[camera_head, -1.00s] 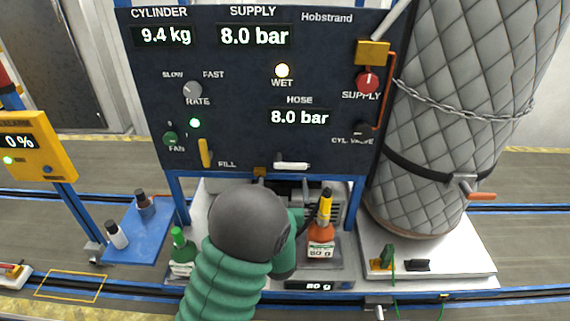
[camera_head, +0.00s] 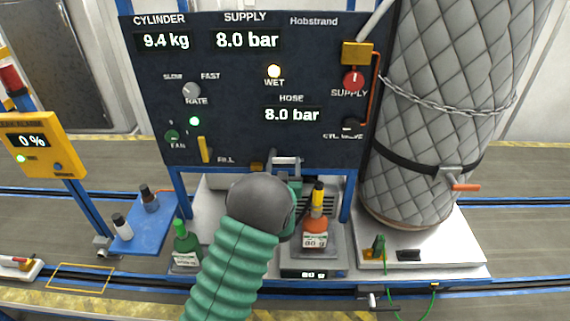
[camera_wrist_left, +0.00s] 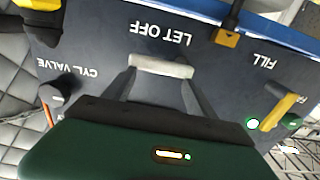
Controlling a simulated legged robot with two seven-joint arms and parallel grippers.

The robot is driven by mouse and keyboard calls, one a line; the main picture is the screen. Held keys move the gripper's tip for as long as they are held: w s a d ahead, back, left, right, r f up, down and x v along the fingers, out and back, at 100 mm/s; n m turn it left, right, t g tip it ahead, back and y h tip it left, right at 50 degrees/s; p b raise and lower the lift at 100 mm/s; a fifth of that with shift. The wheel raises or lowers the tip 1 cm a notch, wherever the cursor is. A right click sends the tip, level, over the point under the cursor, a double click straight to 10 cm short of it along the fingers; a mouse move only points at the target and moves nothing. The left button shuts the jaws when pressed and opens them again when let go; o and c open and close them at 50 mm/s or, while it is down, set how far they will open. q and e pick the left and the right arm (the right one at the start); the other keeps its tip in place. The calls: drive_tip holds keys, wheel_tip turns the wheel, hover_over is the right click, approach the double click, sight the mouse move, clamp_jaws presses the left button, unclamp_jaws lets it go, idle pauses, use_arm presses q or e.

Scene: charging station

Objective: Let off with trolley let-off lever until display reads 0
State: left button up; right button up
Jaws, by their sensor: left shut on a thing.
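The white let-off lever (camera_wrist_left: 163,65) sits beside the upside-down LET OFF lettering in the left wrist view. In the head view the lever (camera_head: 286,160) is at the panel's lower edge. My left gripper (camera_wrist_left: 160,72) is shut on the lever, one finger at each end. In the head view my left gripper (camera_head: 287,172) is partly hidden by its own dark wrist. The hose display (camera_head: 291,115) reads 8.0 bar, the supply display (camera_head: 247,40) 8.0 bar and the cylinder display (camera_head: 165,40) 9.4 kg. My right gripper is not in view.
A green bottle (camera_head: 186,247) stands left of my forearm. The yellow fill lever (camera_head: 205,149) is left of the let-off lever. A quilted, chained cylinder (camera_head: 425,130) stands on the right.

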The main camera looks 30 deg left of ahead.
use_arm(q)
drive_tip(key=shift+a+r, duration=0.2)
drive_tip(key=shift+r, duration=0.15)
clamp_jaws()
drive_tip(key=c, duration=0.8)
unclamp_jaws()
drive_tip(key=shift+c, duration=0.2)
